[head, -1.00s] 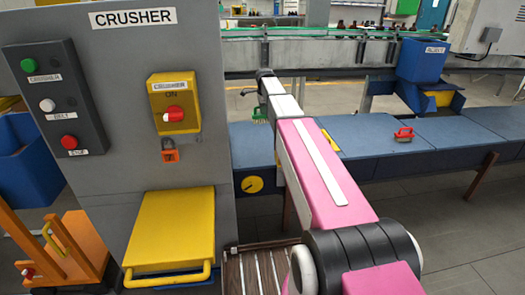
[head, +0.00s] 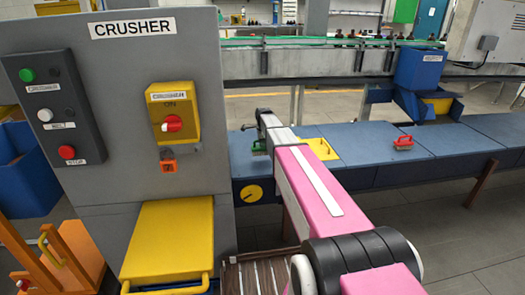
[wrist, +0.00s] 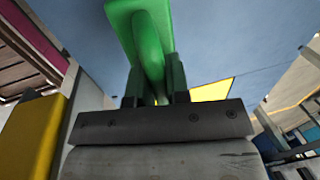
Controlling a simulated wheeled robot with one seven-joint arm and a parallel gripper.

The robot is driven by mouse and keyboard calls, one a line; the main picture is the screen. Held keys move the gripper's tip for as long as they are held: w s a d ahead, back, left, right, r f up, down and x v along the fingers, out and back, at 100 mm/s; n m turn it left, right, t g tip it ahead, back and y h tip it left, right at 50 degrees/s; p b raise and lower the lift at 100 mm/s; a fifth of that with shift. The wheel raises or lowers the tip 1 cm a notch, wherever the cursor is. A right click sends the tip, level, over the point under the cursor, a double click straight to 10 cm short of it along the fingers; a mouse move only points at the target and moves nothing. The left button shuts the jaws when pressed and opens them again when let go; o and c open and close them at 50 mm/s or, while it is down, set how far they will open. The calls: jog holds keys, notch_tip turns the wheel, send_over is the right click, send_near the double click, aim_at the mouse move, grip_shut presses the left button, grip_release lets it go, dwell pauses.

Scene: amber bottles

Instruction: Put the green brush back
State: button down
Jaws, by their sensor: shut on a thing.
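The green brush (wrist: 150,40) is in the jaws of my gripper (wrist: 155,92), seen in the wrist view above the blue bench top. In the head view only a little of the green brush (head: 259,147) shows, left of my arm's end; the arm hides most of my gripper. A yellow patch (head: 322,149) with a small dark mark lies on the blue bench (head: 365,140), just right of my arm. It also shows in the wrist view (wrist: 213,90).
A red brush (head: 403,142) sits on the bench to the right. The grey crusher cabinet (head: 110,190) with its yellow hatch (head: 170,240) stands close on the left. A blue bin (head: 422,65) stands behind the bench. The bench between the yellow patch and red brush is clear.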

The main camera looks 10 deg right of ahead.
aim_at(263, 148)
notch_tip(263, 148, down, 4)
jog(key=shift+f, duration=0.15)
dwell(0.3)
jog(key=c, duration=1.1)
grip_release()
notch_tip(263, 148, up, 12)
jog(key=s, duration=0.2)
jog(key=shift+s, duration=0.15)
